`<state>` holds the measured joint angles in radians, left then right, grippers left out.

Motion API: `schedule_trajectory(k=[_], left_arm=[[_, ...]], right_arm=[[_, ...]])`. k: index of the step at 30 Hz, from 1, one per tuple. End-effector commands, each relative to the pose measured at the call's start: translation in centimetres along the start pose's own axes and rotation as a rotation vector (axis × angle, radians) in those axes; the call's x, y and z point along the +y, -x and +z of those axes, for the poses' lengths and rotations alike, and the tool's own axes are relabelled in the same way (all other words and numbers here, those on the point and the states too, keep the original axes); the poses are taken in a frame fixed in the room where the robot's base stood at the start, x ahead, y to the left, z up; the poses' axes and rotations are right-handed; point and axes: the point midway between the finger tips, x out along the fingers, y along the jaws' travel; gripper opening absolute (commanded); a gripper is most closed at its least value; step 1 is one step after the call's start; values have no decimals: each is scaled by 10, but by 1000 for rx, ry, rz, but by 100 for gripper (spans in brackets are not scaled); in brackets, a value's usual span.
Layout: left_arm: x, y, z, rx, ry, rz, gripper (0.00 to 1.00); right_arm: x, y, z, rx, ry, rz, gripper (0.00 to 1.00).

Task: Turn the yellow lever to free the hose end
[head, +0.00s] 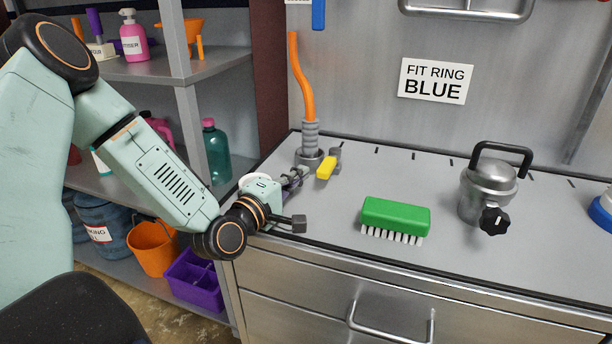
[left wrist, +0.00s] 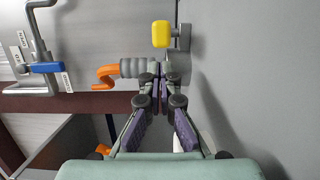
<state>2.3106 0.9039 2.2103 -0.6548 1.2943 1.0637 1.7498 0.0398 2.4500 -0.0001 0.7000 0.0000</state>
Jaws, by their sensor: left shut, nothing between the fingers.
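The yellow lever (head: 326,168) sits on a grey pivot beside a round grey socket at the back left of the counter. It also shows in the left wrist view (left wrist: 161,34), beyond my fingertips. The orange hose (head: 302,75) rises from a grey ribbed end (head: 310,137) that stands upright in the socket. In the left wrist view the ribbed end (left wrist: 133,67) lies just left of my fingertips. My left gripper (head: 299,174) is shut and empty, low over the counter, close in front of the socket and left of the lever. Contact cannot be told. My right gripper is out of view.
A green brush (head: 395,215) lies mid-counter, right of my gripper. A steel jug (head: 487,190) with a black handle and knob stands farther right. A shelf (head: 150,66) with bottles is at left. The counter between lever and brush is clear.

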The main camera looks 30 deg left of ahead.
Motion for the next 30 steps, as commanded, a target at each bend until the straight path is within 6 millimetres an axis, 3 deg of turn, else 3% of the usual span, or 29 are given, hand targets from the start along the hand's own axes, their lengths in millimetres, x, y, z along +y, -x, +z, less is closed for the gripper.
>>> schedule_trajectory(k=[10, 30], left_arm=[[0, -28, 0, 0, -1, 1, 0], [0, -30, 3, -1, 1, 1, 0]], right_arm=[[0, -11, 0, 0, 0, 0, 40], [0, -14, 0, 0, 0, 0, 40]])
